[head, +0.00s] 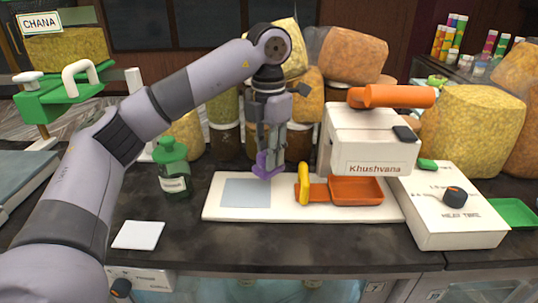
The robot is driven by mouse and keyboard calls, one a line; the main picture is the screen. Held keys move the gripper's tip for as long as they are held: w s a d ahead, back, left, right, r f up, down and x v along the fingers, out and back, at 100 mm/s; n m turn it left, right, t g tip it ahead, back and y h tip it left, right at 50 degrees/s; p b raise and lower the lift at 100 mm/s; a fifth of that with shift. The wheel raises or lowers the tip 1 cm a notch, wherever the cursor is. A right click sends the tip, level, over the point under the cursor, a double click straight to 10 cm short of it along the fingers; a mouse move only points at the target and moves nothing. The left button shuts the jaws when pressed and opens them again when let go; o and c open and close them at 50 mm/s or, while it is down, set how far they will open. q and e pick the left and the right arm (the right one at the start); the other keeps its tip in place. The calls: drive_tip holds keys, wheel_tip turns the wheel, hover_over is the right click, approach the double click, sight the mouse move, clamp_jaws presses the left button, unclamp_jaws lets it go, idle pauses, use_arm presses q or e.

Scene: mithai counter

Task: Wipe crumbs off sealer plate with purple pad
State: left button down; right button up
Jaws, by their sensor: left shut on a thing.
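My left gripper (270,158) points down above the back right part of the grey plate (244,193). It is shut on a purple pad (266,165), which is at or just above the plate's back right edge; I cannot tell if they touch. Crumbs are too small to make out on the plate. My right gripper is not in view.
A yellow handle (303,183) and an orange tray (355,191) sit right of the plate. A green bottle (173,172) and white square (138,235) are at the left. A white dial box (450,205) is at the right. Filled bags stand behind.

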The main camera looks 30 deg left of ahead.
use_arm(q)
drive_tip(key=r, duration=0.1)
drive_tip(key=r+p, duration=0.1)
drive_tip(key=shift+w+d+r+p, duration=0.2)
drive_tip(key=shift+r+p, duration=0.1)
drive_tip(key=shift+r, duration=0.1)
drive_tip(key=shift+s+r, duration=0.1)
drive_tip(key=shift+r, duration=0.15)
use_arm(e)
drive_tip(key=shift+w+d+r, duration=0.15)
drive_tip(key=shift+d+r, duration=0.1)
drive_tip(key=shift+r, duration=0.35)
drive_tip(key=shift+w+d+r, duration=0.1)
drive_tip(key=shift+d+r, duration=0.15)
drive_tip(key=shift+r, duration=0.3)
